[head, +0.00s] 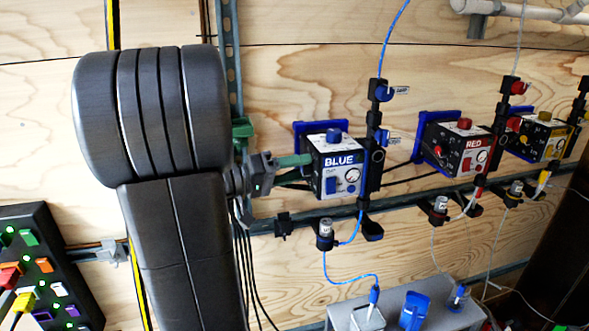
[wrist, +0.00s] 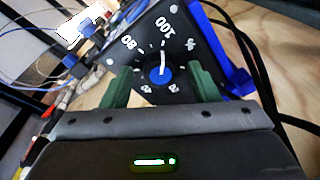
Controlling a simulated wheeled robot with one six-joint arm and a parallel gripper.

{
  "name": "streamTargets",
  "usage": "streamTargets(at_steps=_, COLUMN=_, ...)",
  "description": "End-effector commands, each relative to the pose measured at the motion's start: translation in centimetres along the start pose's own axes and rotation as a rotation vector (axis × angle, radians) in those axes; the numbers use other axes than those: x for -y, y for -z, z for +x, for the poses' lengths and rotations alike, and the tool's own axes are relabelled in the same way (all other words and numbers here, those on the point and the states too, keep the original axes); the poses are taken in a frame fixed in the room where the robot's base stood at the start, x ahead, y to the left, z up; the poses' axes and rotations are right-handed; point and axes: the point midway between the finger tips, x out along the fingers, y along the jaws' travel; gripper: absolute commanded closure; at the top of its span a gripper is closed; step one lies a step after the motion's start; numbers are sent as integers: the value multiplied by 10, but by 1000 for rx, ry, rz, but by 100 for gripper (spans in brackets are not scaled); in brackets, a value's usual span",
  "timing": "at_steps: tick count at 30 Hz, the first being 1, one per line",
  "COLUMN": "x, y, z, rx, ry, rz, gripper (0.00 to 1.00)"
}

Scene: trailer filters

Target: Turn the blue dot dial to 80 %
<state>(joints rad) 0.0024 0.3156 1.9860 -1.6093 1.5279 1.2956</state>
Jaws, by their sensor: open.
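The blue dot dial (wrist: 161,77) is on the dark side face of a box, with a white scale around it. Its white pointer aims up in the wrist view, roughly toward the 100 mark and to the right of the 80 mark. My gripper (wrist: 158,72) is open, with one green finger on each side of the dial. I cannot tell whether the fingers touch it. In the head view my gripper (head: 300,167) reaches from the left to the left side of the box labelled BLUE (head: 338,172). The dial is hidden there.
A RED box (head: 463,150) and a yellow-knobbed box (head: 543,138) are mounted to the right. A blue tube (head: 350,274) hangs below the BLUE box. Black cables (wrist: 235,35) run near the dial's right. A rail (head: 400,208) crosses below the boxes.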

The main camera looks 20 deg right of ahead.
Motion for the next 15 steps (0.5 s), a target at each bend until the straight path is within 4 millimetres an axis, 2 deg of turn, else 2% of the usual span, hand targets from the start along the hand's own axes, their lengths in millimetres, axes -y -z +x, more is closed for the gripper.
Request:
streamTargets(at_steps=5, x=0, y=0, z=0, rx=0, ry=0, rz=0, gripper=45)
streamTargets(at_steps=8, x=0, y=0, z=0, rx=0, ry=0, rz=0, gripper=61)
streamTargets(at_steps=12, x=0, y=0, z=0, rx=0, ry=0, rz=0, gripper=88)
streamTargets(at_steps=15, x=0, y=0, z=0, rx=0, ry=0, rz=-1, gripper=90)
